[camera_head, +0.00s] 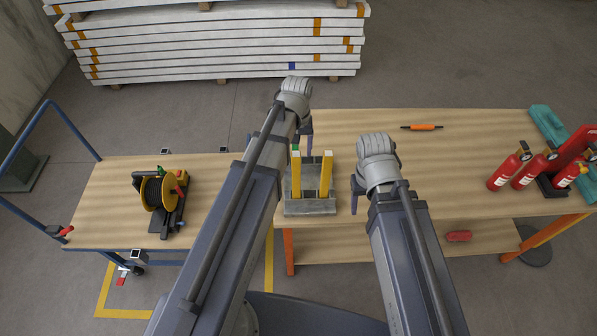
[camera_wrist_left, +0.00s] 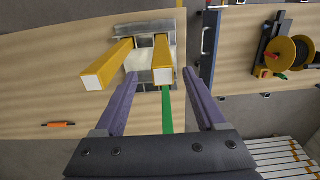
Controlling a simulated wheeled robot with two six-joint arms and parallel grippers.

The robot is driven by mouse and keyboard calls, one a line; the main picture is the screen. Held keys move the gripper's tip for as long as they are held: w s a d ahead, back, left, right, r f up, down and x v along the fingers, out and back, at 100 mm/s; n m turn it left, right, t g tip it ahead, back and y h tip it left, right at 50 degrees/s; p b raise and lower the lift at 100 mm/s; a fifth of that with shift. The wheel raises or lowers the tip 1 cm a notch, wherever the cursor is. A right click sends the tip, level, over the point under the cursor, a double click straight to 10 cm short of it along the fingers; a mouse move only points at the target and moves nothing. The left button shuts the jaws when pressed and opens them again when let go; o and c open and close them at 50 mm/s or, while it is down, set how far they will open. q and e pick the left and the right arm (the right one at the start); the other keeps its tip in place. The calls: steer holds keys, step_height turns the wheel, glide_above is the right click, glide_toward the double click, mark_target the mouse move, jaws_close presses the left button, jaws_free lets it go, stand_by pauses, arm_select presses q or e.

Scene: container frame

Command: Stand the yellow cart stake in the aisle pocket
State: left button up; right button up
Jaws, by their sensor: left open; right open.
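Two yellow stakes with pale ends, the left one (camera_head: 296,178) and the right one (camera_head: 326,178), stand upright in a grey block rack (camera_head: 310,208) on the workbench. In the left wrist view they are the left yellow stake (camera_wrist_left: 117,52) and the right yellow stake (camera_wrist_left: 162,50). A green bar (camera_wrist_left: 167,112) shows between my left fingers, below the rack. My left gripper (camera_head: 305,133) is open behind the rack, partly hidden by its own arm; its fingers (camera_wrist_left: 160,73) hold nothing visible. My right gripper (camera_head: 356,193) is open and empty, right of the rack.
The cart (camera_head: 110,190) at left has blue rails and small square pockets; one pocket (camera_head: 135,253) is at its front edge by yellow floor tape. A cable reel (camera_head: 160,195) sits on it. Fire extinguishers (camera_head: 529,172) and an orange tool (camera_head: 422,127) are on the workbench (camera_head: 450,190).

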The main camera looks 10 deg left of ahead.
mark_target(297, 154)
arm_select(q)
steer(key=shift+w, duration=0.3)
steer(key=shift+s+f+b, duration=0.15)
steer(key=shift+f+b, duration=1.2)
steer(key=shift+f, duration=0.05)
steer(key=shift+a+f+b, duration=0.1)
steer(key=shift+f+b, duration=0.25)
steer(key=shift+b, duration=0.05)
step_height(297, 154, down, 4)
steer(key=b, duration=0.4)
steer(key=shift+a+f, duration=0.15)
steer(key=shift+f, duration=0.05)
jaws_close()
